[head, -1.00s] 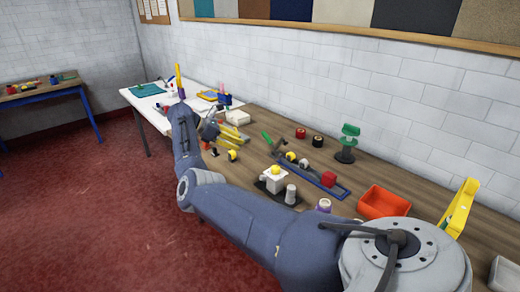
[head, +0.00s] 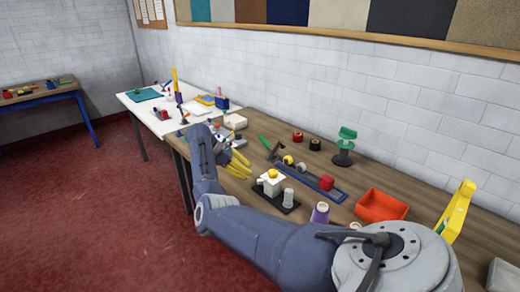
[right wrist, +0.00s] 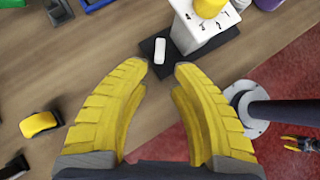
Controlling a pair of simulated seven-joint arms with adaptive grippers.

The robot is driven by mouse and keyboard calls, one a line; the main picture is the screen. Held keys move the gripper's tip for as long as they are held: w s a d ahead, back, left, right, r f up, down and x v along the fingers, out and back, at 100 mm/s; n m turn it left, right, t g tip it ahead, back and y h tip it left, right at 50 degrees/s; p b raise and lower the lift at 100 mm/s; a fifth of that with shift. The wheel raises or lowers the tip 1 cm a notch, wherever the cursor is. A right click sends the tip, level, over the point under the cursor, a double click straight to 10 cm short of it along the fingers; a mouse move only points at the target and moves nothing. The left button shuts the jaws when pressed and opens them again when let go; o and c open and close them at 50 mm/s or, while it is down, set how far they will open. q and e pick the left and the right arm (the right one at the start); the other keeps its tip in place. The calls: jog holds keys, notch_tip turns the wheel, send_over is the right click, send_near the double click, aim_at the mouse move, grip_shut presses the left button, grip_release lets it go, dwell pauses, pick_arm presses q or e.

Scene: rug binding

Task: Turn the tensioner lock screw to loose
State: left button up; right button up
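A white block (head: 271,187) with a yellow round knob (head: 272,174) on top stands on a black base plate on the wooden bench. In the right wrist view the block (right wrist: 197,32) and its knob (right wrist: 209,7) are at the top edge, partly cut off, with small dark marks beside the knob. I cannot tell for sure that this knob is the tensioner lock screw. My right gripper (head: 239,163) is left of the block, apart from it. Its yellow fingers (right wrist: 155,75) are open and empty above the bench.
A blue rail (head: 318,184) with a red block lies behind the white block. A white cylinder (head: 288,198) and a purple-and-white spool (head: 320,212) stand to its right. An orange bin (head: 381,206) is farther right. The bench's front edge is close.

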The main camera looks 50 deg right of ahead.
aim_at(260, 180)
jog(key=x, duration=0.8)
jog(key=shift+s+d+f, duration=0.1)
jog(key=shift+d, duration=0.05)
grip_shut()
